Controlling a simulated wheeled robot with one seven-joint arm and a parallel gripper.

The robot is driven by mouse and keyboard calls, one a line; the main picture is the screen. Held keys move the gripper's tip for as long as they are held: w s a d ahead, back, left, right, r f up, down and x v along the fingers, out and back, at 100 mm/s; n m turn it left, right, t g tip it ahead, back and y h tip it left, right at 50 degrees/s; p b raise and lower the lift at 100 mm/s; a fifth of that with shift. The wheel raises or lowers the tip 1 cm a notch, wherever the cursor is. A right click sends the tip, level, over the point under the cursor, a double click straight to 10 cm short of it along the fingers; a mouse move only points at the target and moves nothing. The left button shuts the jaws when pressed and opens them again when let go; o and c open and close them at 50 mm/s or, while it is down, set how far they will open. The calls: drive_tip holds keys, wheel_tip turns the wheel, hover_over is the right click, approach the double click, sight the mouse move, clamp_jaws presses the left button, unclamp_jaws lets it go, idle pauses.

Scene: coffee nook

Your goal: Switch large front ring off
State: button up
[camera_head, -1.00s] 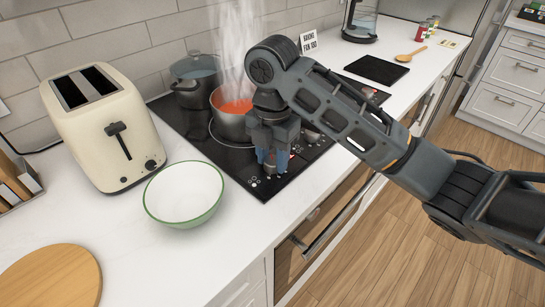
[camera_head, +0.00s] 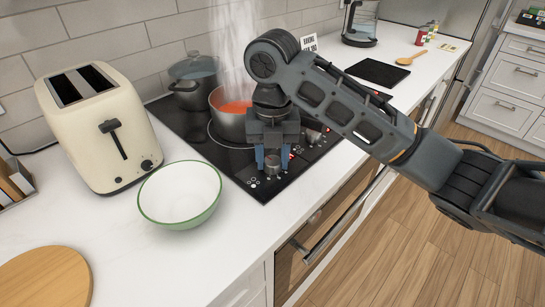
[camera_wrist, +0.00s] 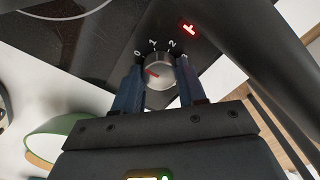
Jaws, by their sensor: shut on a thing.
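A round silver knob (camera_head: 272,167) sits at the front corner of the black cooktop (camera_head: 228,165). It also shows in the wrist view (camera_wrist: 160,68), with the marks 0, 1 and 2 beside it. Its red pointer line aims left, close to the 0 side. My gripper (camera_head: 272,161) reaches down over the knob, and its two blue fingers are shut on it from either side. A red lit sign (camera_wrist: 188,29) glows on the glass near the 2. The front ring is partly hidden by my arm and a steaming pot.
The pot of red contents (camera_head: 232,107) stands behind my gripper. A dark lidded pot (camera_head: 194,82) is at the back left. A white bowl with a green rim (camera_head: 180,195) and a cream toaster (camera_head: 98,128) stand left of the cooktop. More knobs lie to the right.

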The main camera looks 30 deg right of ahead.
sight(272, 160)
idle(0.4)
drive_tip(key=o, duration=1.1)
drive_tip(key=shift+c, duration=0.2)
drive_tip(key=shift+r+p, duration=0.4)
drive_tip(key=shift+r, duration=3.5)
